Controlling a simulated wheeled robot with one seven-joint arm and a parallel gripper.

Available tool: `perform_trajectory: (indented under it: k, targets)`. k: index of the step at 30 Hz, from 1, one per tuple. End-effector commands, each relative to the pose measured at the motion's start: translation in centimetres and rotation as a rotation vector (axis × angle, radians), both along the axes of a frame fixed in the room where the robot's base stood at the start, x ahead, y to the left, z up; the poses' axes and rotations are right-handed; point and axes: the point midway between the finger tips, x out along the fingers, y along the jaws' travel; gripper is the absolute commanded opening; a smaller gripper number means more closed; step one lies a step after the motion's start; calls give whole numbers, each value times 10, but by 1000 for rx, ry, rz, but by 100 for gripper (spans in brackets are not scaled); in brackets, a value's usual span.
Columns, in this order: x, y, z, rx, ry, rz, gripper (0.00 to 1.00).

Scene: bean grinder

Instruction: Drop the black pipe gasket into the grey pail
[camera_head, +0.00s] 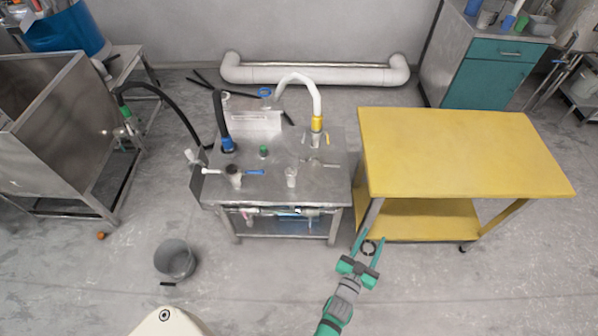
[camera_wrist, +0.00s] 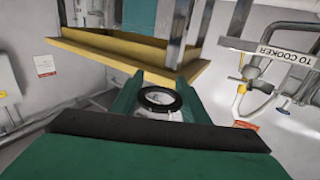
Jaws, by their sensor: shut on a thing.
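The black pipe gasket (camera_head: 369,247) is a thin dark ring between the green fingers of my gripper (camera_head: 368,243). In the wrist view the gasket (camera_wrist: 160,98) sits at the fingertips, and my gripper (camera_wrist: 158,96) is shut on it. The gripper is in front of the yellow cart's lower left corner. The grey pail (camera_head: 175,259) stands on the floor at the lower left, well to the left of my gripper. Its top is open; its bottom is partly in shadow.
A yellow cart (camera_head: 455,150) stands right of a steel table (camera_head: 270,185) with hoses and valves. A steel tank (camera_head: 50,130) is at the left. A small dark piece (camera_head: 167,284) and an orange object (camera_head: 101,235) lie near the pail. The floor between pail and gripper is clear.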

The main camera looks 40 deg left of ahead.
Motion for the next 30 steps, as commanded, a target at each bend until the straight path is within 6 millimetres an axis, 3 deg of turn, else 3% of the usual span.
perform_trajectory:
  k: [1,6,12,15,21,30]
  targets:
    - [8,29,17,1,-7,52,20]
    - [19,114,62,3,-5,200,20]
    - [8,207,113,4,-4,364,20]
    - [-2,243,132,3,-2,429,20]
    - [-19,283,155,1,-1,506,20]
    - [-22,289,159,1,1,520,20]
